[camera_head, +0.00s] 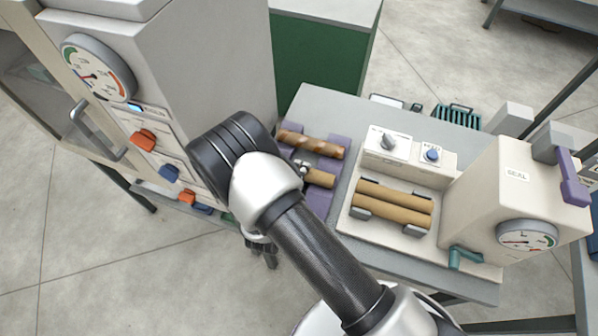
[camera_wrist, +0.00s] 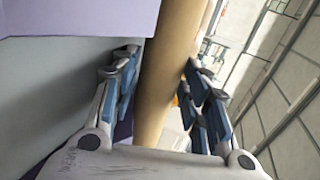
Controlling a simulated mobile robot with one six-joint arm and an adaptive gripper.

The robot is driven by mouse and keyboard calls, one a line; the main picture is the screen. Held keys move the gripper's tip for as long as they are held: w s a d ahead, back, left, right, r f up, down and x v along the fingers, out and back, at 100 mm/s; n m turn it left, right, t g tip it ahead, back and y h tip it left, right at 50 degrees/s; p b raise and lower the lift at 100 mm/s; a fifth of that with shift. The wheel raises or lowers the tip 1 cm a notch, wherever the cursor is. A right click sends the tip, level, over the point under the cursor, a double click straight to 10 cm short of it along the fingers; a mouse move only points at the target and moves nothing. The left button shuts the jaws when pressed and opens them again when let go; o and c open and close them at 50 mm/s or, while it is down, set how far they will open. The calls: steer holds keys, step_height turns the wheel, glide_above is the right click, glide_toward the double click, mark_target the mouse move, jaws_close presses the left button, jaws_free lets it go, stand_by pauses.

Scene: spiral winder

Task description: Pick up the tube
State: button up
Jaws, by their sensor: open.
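In the wrist view a plain tan tube (camera_wrist: 168,75) runs lengthwise between the two blue-padded fingers of my gripper (camera_wrist: 160,68). The fingers are apart, one on each side of the tube. The right finger looks close to the tube, but I cannot tell whether it touches. In the head view a short tan tube (camera_head: 319,176) lies on the purple supports (camera_head: 318,200) at the table's left, partly hidden by my arm. A brown spiral-striped tube (camera_head: 312,142) lies behind it. My arm hides much of the area around the gripper in the head view.
Two tan tubes (camera_head: 394,203) lie in the cream machine's tray, beside the SEAL unit (camera_head: 516,195). A tall grey cabinet with a dial (camera_head: 97,68) and coloured levers stands left. A purple block (camera_wrist: 80,17) is close at the wrist view's upper left. Open floor lies front left.

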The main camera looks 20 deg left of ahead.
steer(key=c, duration=0.7)
steer(key=shift+r, duration=0.1)
